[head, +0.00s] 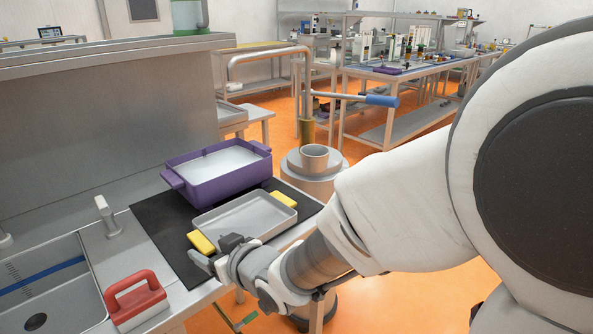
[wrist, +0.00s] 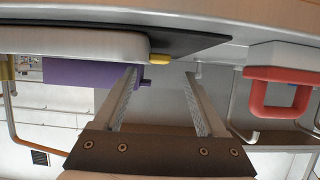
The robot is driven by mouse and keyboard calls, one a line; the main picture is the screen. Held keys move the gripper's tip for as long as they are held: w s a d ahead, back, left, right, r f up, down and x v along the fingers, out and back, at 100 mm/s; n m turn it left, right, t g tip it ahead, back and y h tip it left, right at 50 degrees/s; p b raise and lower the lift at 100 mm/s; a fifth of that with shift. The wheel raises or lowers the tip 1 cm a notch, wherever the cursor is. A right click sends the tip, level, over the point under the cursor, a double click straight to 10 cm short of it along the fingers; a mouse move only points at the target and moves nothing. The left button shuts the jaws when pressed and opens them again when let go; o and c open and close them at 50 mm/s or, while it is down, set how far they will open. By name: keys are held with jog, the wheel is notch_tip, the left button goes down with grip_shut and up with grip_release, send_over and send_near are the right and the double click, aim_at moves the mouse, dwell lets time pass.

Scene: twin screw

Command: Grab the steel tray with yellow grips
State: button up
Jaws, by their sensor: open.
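The shallow steel tray (head: 243,216) lies on a black mat (head: 160,226), with one yellow grip (head: 202,242) at its near left end and another yellow grip (head: 284,200) at its far right end. My gripper (head: 212,254) is open and empty, close to the near left grip. In the wrist view, which looks upside down, my gripper (wrist: 159,75) has its two fingers spread apart. The near yellow grip (wrist: 160,59) appears in line with the gap between the fingertips, and the tray (wrist: 85,46) extends left from it. I cannot tell whether the fingers touch the grip.
A purple container (head: 215,177) with handles stands just behind the tray. A sink (head: 45,290) and a red-handled tool (head: 135,298) are at the left front. A round stand (head: 310,172) with a cup-like part and blue-handled lever is behind right.

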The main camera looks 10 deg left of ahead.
aim_at(200, 239)
jog(key=shift+b+x, duration=0.55)
jog(key=shift+x, duration=2.85)
jog(key=shift+w+d, duration=0.1)
grip_shut()
